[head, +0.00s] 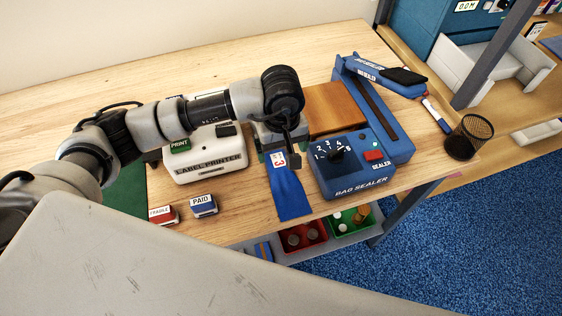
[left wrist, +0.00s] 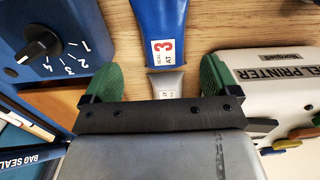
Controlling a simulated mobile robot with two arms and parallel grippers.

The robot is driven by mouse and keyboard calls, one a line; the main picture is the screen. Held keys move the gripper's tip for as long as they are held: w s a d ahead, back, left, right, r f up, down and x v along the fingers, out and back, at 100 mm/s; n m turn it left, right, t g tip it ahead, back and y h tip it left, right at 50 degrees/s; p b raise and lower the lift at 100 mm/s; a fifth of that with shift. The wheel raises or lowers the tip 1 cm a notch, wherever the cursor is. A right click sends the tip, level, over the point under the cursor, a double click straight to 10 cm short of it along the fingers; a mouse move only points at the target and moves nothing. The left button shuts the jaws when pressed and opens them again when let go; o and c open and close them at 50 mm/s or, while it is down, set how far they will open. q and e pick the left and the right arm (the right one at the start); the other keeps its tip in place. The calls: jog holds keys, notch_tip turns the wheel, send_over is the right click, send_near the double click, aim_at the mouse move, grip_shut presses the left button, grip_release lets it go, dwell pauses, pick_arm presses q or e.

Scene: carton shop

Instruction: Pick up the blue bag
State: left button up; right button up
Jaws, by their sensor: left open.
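The blue bag (head: 290,196) lies flat on the wooden table between the label printer and the bag sealer. It has a white label with a red 3, which also shows on the bag in the left wrist view (left wrist: 160,17). My left gripper (head: 279,151) is over the bag's far end, pointing down. In the left wrist view its green fingers (left wrist: 158,72) are spread apart, with the narrow grey end of the bag between them and a gap on each side. My right gripper is in neither view.
The white label printer (head: 207,162) stands left of the bag and the blue bag sealer (head: 352,180) close on its right. PAID (head: 204,206) and FRAGILE (head: 163,215) stamps sit front left. A brown wooden block (head: 336,108) lies behind; a mesh cup (head: 469,137) stands far right.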

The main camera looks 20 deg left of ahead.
aim_at(280, 166)
pick_arm(q)
jog(key=shift+s+f, duration=0.1)
jog(key=shift+f, duration=0.6)
jog(key=shift+f+p, duration=0.4)
notch_tip(280, 166, down, 4)
jog(key=shift+s+a+r+p, duration=0.15)
jog(key=shift+r+p, duration=0.1)
jog(key=shift+p, duration=0.55)
jog(key=shift+f, duration=0.55)
jog(key=c, duration=1)
jog(key=shift+c, duration=0.2)
jog(key=shift+r, duration=0.15)
